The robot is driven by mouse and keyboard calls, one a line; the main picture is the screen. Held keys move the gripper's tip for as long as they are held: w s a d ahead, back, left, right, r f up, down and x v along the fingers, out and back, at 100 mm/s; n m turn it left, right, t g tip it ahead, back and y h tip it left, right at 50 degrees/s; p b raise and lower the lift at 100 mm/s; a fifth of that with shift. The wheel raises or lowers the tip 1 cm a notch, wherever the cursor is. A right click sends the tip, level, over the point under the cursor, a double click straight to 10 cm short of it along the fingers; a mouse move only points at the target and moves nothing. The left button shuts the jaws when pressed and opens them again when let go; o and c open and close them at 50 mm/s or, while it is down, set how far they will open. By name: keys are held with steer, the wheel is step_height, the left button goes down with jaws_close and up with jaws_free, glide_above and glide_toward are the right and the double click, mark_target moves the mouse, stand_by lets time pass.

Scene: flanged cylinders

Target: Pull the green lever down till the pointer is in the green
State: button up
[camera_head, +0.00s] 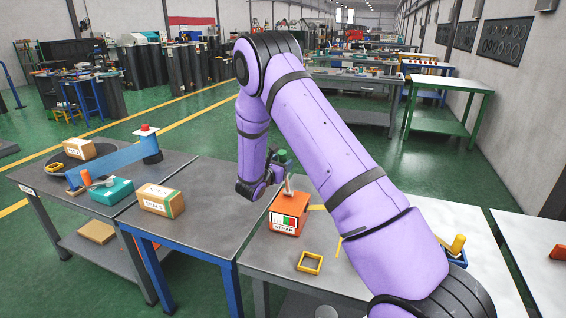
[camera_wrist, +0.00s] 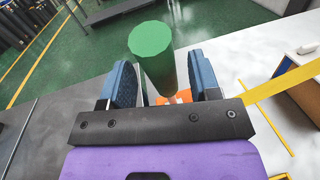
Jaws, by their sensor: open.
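The orange box (camera_head: 290,210) marked STRAP stands on the grey table. Its front has a small gauge (camera_head: 283,220) with white, red and green fields; the pointer is too small to make out. A thin metal lever rises from the box's top to a green grip (camera_head: 282,156). In the wrist view the green grip (camera_wrist: 152,45) is a thick cylinder standing between the two blue fingers of my gripper (camera_wrist: 163,82). The fingers are open, with a visible gap on the right; contact on the left cannot be told. Part of the orange box shows below the grip.
A small yellow frame (camera_head: 310,262) lies in front of the box. A cardboard box marked SEALS (camera_head: 161,200) and a teal device with an orange handle (camera_head: 110,190) stand to the left. A yellow knob (camera_head: 458,243) stands at right.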

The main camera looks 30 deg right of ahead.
steer(key=shift+x, duration=0.75)
jaws_close()
steer(key=shift+s+a+f+m+t+h, duration=0.1)
steer(key=shift+s+a+f+t+h, duration=0.1)
steer(key=shift+s+a+f+h, duration=0.25)
steer(key=shift+s+a+f+m+t+h, duration=0.1)
steer(key=shift+s+a+f+t+h, duration=0.1)
steer(key=shift+s+a+h, duration=0.35)
steer(key=shift+s+a+f+m+t+h, duration=0.1)
steer(key=shift+s+a+f+t+h, duration=0.1)
steer(key=shift+s+a+f+h, duration=0.3)
steer(key=shift+w+a+r, duration=0.1)
steer(key=shift+w+r, duration=0.05)
steer(key=shift+w, duration=0.05)
jaws_free()
steer(key=v, duration=1.1)
steer(key=shift+r, duration=0.25)
